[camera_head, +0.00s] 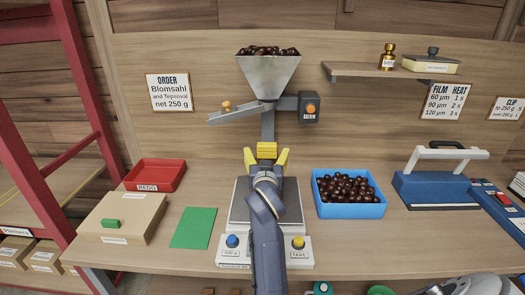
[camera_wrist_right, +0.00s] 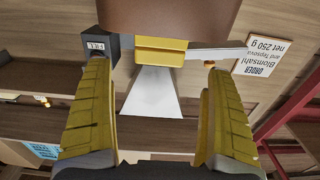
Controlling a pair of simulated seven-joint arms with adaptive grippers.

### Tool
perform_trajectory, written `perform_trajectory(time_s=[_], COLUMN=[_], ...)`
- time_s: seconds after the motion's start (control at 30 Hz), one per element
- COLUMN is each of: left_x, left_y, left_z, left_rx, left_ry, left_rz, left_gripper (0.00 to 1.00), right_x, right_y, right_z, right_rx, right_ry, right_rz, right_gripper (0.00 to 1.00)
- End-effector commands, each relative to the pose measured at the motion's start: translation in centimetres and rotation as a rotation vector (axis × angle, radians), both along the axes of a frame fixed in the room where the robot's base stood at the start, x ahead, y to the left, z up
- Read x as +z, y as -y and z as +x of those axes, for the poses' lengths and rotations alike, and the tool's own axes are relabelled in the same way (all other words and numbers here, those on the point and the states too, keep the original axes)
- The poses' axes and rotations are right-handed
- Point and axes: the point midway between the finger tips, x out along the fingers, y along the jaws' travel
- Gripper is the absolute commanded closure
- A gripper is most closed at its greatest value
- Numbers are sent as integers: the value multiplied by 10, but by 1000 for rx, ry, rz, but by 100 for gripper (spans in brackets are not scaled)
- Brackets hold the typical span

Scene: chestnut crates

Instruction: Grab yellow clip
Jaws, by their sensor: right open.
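A yellow block (camera_head: 266,150), which looks like the yellow clip, shows between and just beyond the fingertips of my right gripper (camera_head: 266,160). In the right wrist view the yellow block (camera_wrist_right: 160,49) sits centrally against a brown piece at the top edge; I cannot tell how they are joined. My right gripper is open. Its ribbed yellow fingers (camera_wrist_right: 159,95) stand wide apart to either side, with a clear gap to the block. My right forearm hides part of the scale (camera_head: 237,212) below. My left gripper is not in view.
A hopper of chestnuts (camera_head: 268,75) stands behind the gripper. A blue crate of chestnuts (camera_head: 350,211) is right of the scale, and a blue sealer (camera_head: 437,190) further right. A red tray (camera_head: 155,175), a cardboard box (camera_head: 122,218) and a green sheet (camera_head: 194,228) lie left.

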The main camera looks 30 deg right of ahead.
Motion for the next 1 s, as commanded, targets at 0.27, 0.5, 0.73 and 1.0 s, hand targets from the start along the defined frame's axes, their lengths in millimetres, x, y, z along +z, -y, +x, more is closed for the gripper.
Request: perform_trajectory(time_s=[0.27,0.5,0.73,1.0], left_x=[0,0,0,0], left_y=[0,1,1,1], left_z=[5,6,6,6], left_rx=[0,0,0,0], left_ry=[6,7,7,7], left_rz=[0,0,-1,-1], left_gripper=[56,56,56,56], right_x=[1,1,1,1], right_y=[17,33,38,38], right_z=[24,49,58,58], right_rx=[-1,-1,-1,-1], right_ry=[0,1,0,0], right_rz=[-4,-3,-1,-1], right_gripper=[11,11,11,18])
